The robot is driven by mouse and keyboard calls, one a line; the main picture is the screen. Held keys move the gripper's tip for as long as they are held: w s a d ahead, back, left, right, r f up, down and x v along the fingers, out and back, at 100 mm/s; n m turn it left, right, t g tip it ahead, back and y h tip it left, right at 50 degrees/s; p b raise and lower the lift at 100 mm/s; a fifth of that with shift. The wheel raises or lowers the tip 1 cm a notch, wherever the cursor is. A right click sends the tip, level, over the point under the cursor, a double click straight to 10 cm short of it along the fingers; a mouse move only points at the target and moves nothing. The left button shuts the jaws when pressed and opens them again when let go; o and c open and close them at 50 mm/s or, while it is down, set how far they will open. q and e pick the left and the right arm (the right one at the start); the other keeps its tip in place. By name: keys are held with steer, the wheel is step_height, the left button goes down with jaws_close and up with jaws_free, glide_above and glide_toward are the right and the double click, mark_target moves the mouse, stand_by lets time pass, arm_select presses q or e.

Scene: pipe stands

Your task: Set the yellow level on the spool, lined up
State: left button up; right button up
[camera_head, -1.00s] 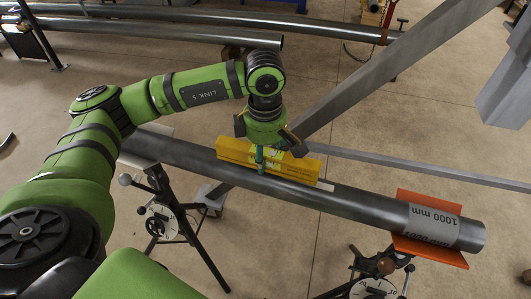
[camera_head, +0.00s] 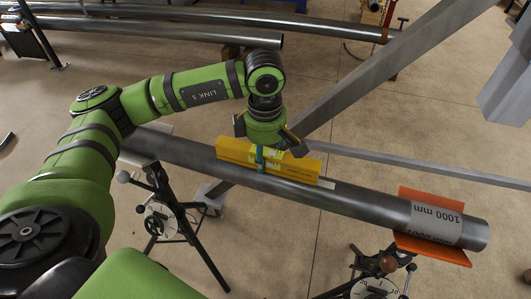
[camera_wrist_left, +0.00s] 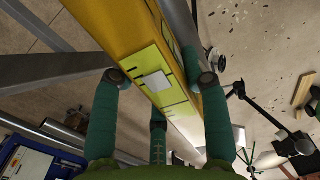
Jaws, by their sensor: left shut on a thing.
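The yellow level (camera_head: 285,165) lies lengthwise along the upper back side of the grey spool (camera_head: 370,203), near its middle and roughly parallel to it. Whether it touches the pipe or hangs just above it, I cannot tell. My left gripper (camera_head: 260,155) is shut on the level from above, with a teal finger across its near side. In the left wrist view, the level (camera_wrist_left: 125,30) runs between the teal fingers (camera_wrist_left: 160,80), with the pipe (camera_wrist_left: 182,25) close beside it. My right gripper is not in view.
The spool rests on pipe stands, one at the left (camera_head: 160,215) and one at the right (camera_head: 375,285). An orange saddle (camera_head: 432,249) sits around its right end, by a "1000 mm" label (camera_head: 437,222). A grey diagonal beam (camera_head: 390,65) rises behind the gripper. More pipes (camera_head: 150,35) lie behind.

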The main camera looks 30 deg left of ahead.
arm_select(q)
steer(key=shift+f+b, duration=0.35)
steer(key=shift+b, duration=0.05)
stand_by(0.6)
steer(key=o, duration=0.7)
steer(key=shift+c, duration=0.2)
steer(key=o, duration=0.3)
steer(key=shift+o, duration=0.2)
steer(key=o, duration=0.6)
steer(key=shift+c, duration=0.2)
